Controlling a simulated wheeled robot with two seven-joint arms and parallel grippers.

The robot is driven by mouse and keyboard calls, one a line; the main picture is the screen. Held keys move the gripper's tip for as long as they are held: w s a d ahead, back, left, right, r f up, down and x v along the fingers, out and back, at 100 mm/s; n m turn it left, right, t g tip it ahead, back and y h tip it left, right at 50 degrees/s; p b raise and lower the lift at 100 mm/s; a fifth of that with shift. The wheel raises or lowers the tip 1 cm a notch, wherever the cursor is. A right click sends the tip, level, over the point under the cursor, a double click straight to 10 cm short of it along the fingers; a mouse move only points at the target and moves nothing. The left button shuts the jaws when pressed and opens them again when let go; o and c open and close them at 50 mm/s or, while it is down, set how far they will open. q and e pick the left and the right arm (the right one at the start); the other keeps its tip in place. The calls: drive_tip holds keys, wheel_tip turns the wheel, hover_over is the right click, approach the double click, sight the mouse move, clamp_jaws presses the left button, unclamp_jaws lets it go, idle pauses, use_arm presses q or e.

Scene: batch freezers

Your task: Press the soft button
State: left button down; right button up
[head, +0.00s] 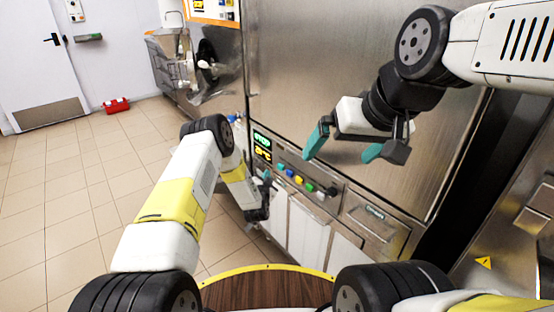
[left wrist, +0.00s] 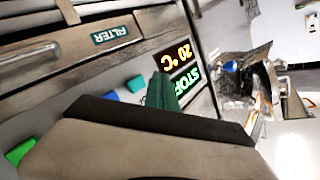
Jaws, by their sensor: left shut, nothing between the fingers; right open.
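A row of small coloured buttons (head: 299,180) sits on the freezer's control panel, right of a lit display (head: 262,147). I cannot read which button is the soft one. In the left wrist view the display (left wrist: 180,66) reads STOP and 20 °C, and green (left wrist: 20,152) and blue (left wrist: 110,96) buttons show beside my gripper. My left gripper (head: 266,176) is shut and empty, its teal tip close to the panel just below the display; I cannot tell whether it touches. My right gripper (head: 345,147) is open and empty in front of the steel door, above the panel.
The large steel freezer door (head: 340,60) rises behind my right gripper. A FILTER label (left wrist: 110,35) shows above the panel edge in the left wrist view. A red case (head: 116,105) lies on the tiled floor at the left, where there is free room.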

use_arm(q)
drive_tip(key=shift+w+d, duration=0.5)
drive_tip(key=shift+d, duration=0.2)
drive_tip(key=shift+w+d, duration=0.5)
drive_tip(key=shift+d, duration=0.15)
idle(1.1)
drive_tip(key=shift+w+d, duration=0.25)
drive_tip(key=shift+d, duration=0.1)
drive_tip(key=shift+w+d, duration=0.3)
drive_tip(key=shift+d, duration=0.1)
idle(0.7)
drive_tip(key=shift+s+a, duration=0.1)
idle(0.3)
drive_tip(key=shift+s+a, duration=0.5)
drive_tip(key=shift+a, duration=0.1)
drive_tip(key=shift+s+a, duration=0.75)
drive_tip(key=shift+a, duration=0.3)
drive_tip(key=shift+s+a, duration=0.7)
drive_tip(key=shift+a, duration=0.3)
